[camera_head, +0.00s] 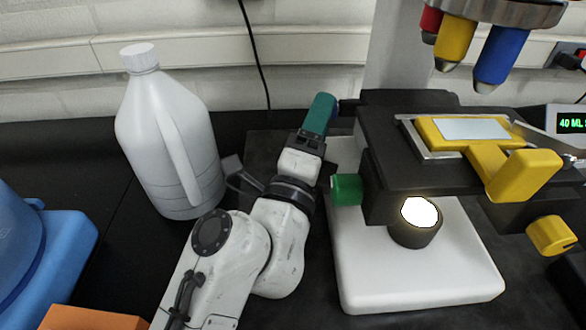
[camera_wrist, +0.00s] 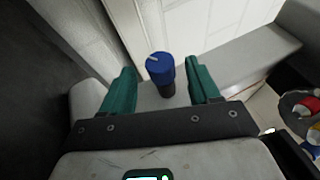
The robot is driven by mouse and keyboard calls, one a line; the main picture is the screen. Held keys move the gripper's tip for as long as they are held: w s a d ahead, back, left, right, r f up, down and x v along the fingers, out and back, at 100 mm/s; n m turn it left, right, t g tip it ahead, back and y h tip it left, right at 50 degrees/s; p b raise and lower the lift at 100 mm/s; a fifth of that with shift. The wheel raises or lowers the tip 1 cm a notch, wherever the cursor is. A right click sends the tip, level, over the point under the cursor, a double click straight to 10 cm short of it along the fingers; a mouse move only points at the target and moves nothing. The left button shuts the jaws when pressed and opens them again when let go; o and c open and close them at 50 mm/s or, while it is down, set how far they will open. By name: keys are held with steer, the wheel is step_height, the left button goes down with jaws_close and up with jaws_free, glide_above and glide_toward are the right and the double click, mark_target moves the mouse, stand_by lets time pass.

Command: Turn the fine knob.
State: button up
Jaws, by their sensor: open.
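A blue knob with a white mark (camera_wrist: 160,66) on a dark shaft stands between the two teal fingers of my gripper (camera_wrist: 160,76) in the wrist view. No label shows which knob is the fine one. A green knob (camera_head: 346,189) and a yellow knob (camera_head: 552,235) also show on the microscope.
The microscope has a white base (camera_head: 420,285), a dark stage with a yellow slide holder (camera_head: 470,135), and coloured objectives (camera_head: 478,50) above. A white jug (camera_head: 168,140) stands left of my arm. Blue (camera_head: 60,250) and orange (camera_head: 90,318) objects lie at the lower left.

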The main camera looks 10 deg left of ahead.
steer(key=s+a+b, duration=0.1)
steer(key=s+b, duration=0.1)
steer(key=s, duration=1)
steer(key=shift+a, duration=0.25)
stand_by(1.2)
stand_by(1.1)
